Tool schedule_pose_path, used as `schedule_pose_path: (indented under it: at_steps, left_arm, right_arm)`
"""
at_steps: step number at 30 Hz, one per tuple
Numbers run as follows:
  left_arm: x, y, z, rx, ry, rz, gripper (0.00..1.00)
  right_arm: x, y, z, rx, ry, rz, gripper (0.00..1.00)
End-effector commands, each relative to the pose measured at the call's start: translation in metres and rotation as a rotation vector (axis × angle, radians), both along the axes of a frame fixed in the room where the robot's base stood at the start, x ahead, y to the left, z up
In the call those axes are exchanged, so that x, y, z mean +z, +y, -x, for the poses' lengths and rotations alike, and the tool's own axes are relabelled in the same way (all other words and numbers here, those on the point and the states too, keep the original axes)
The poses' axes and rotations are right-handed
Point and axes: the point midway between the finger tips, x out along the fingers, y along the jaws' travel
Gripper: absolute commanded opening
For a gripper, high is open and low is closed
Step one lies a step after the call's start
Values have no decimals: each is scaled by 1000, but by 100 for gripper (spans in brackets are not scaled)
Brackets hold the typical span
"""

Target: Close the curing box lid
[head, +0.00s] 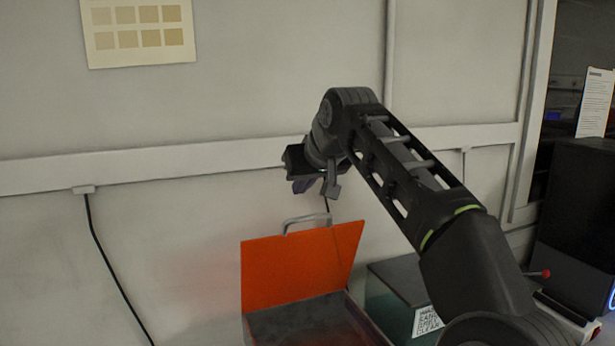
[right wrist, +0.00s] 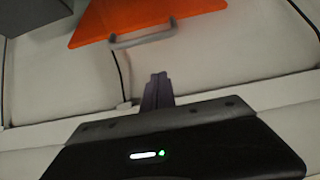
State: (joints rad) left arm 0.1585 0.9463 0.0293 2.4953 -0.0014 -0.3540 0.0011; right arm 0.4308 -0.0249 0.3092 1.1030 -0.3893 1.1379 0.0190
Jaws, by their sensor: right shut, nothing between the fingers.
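The curing box (head: 295,322) stands at the bottom of the head view with its orange lid (head: 300,266) raised upright. A grey handle (head: 307,222) sits on the lid's top edge. My right gripper (head: 303,184) is above the handle and apart from it, close to the wall. In the right wrist view the fingers (right wrist: 157,92) are together with nothing between them. The lid (right wrist: 140,17) and its handle (right wrist: 143,39) show beyond the fingertips there. The lower part of the box is cut off by the frame. My left gripper is not in view.
A dark-topped glass box with a label (head: 426,321) stands right of the curing box. A black machine (head: 577,215) is at the far right. A cable (head: 108,255) hangs on the wall at left. The space left of the lid is clear.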

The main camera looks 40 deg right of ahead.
Motion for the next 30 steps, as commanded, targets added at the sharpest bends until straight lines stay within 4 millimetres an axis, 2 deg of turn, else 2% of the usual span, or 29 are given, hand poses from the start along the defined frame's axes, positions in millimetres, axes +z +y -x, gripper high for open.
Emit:
schedule_pose_path:
  at_steps: [3, 6, 9, 15, 30]
  left_arm:
    - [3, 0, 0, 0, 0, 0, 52]
    - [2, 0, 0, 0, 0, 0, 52]
    - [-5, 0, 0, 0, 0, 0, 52]
    - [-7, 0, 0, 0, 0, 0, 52]
    - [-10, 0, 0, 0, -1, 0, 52]
  right_arm:
    - [-17, -6, -18, -1, 4, -2, 0]
    - [-30, -10, -27, -2, 2, 0, 0]
    - [-37, -5, -11, -3, 0, 3, 0]
    - [-45, 0, 3, -2, -1, -1, 0]
    - [-47, 1, 6, -1, -4, 0, 0]
